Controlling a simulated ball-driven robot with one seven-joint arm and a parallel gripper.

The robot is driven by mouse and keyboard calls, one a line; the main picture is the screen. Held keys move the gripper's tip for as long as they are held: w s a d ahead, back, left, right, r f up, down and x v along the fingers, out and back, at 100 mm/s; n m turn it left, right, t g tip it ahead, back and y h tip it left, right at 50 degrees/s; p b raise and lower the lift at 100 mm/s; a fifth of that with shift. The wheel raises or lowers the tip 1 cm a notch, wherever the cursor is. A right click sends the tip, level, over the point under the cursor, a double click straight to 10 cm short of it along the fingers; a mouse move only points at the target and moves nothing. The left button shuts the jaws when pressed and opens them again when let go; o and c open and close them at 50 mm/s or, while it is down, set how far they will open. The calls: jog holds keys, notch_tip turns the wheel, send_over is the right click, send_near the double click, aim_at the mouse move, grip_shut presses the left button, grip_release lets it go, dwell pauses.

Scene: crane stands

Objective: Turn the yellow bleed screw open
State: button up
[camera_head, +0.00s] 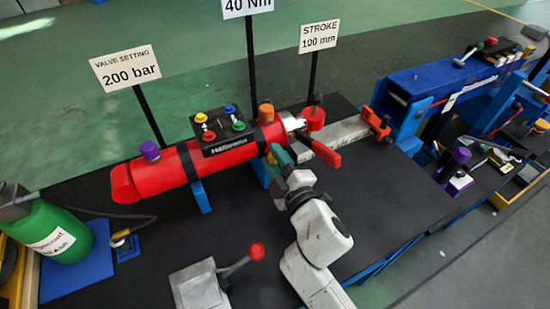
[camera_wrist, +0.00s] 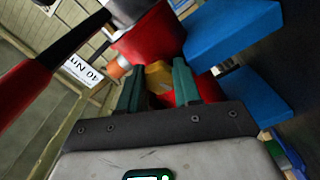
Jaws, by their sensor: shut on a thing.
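The yellow bleed screw (camera_wrist: 158,77) shows in the wrist view on the side of the red cylinder, near its rod end. My gripper (camera_wrist: 158,84) has its two green fingers on either side of the screw and is shut on it. In the head view my gripper (camera_head: 273,153) is at the near side of the red cylinder (camera_head: 163,176), close to the orange cap on top. There my fingers mostly hide the screw. How far it is turned cannot be told.
A red-handled lever (camera_head: 324,153) sticks out just right of my gripper; its red handle (camera_wrist: 27,92) crosses the wrist view's left. Blue supports (camera_wrist: 232,32) stand close on the right there. A grey block with a red-knobbed lever (camera_head: 232,272) stands in front. Black bench top is clear to the right.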

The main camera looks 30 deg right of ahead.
jog(key=shift+f, duration=0.1)
jog(key=o, duration=1)
jog(key=shift+c, duration=0.2)
jog(key=shift+o, duration=0.5)
jog(key=shift+s, duration=0.1)
jog(key=shift+f, duration=0.1)
jog(key=shift+a, duration=0.1)
